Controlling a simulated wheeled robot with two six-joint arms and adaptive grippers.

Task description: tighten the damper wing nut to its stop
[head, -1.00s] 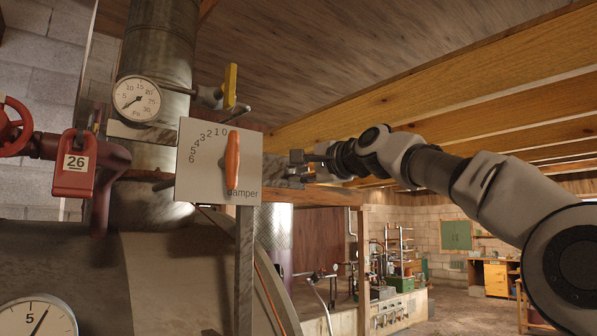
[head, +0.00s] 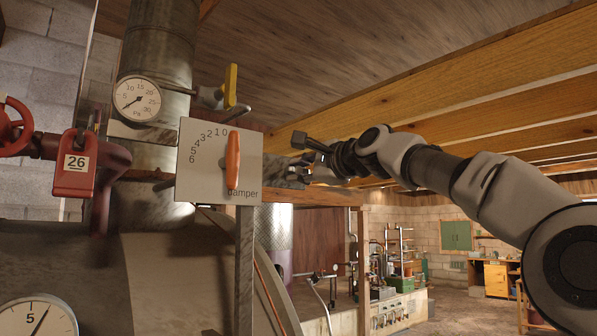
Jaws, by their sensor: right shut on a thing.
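The damper plate (head: 206,172), with a scale from 0 to 6, stands left of centre. Its orange handle (head: 232,160) is upright, near the 0 end. My right gripper (head: 296,162) is just right of the plate, its fingers pointing left and its wrist turned. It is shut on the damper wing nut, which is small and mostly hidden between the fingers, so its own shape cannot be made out. My left gripper is not in view.
A yellow-handled valve (head: 230,86) and a Pa gauge (head: 137,98) sit above left. A red lock tag marked 26 (head: 75,165) and a red handwheel (head: 14,126) are at far left. Wooden beams (head: 440,90) run overhead. A workbench (head: 395,308) stands behind.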

